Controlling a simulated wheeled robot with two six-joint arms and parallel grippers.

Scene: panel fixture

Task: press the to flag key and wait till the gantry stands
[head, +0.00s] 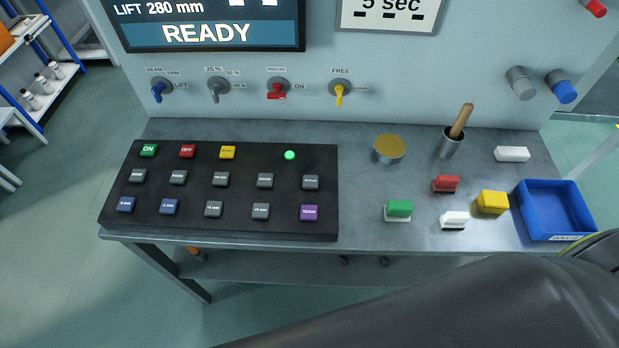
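A black key panel (237,190) lies on the left part of the grey bench, with several keys in rows. The back row has a green ON key (149,150), a red OFF key (187,151) and a yellow key (227,152). Grey keys, blue keys (126,204) and a purple key (309,212) fill the other rows. Most labels are too small to read, so I cannot tell which is the to flag key. A green lamp (289,155) is lit on the panel. The screen (205,33) reads READY and LIFT 280 mm. The gantry is not in view. Neither gripper is in view.
Rotary switches, including a red one (277,90) and a yellow one (340,92), sit on the wall behind. Coloured blocks, a brass-topped cylinder (389,148), a cup with a wooden handle (450,143) and a blue bin (524,212) occupy the right. My dark arm crosses the lower right.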

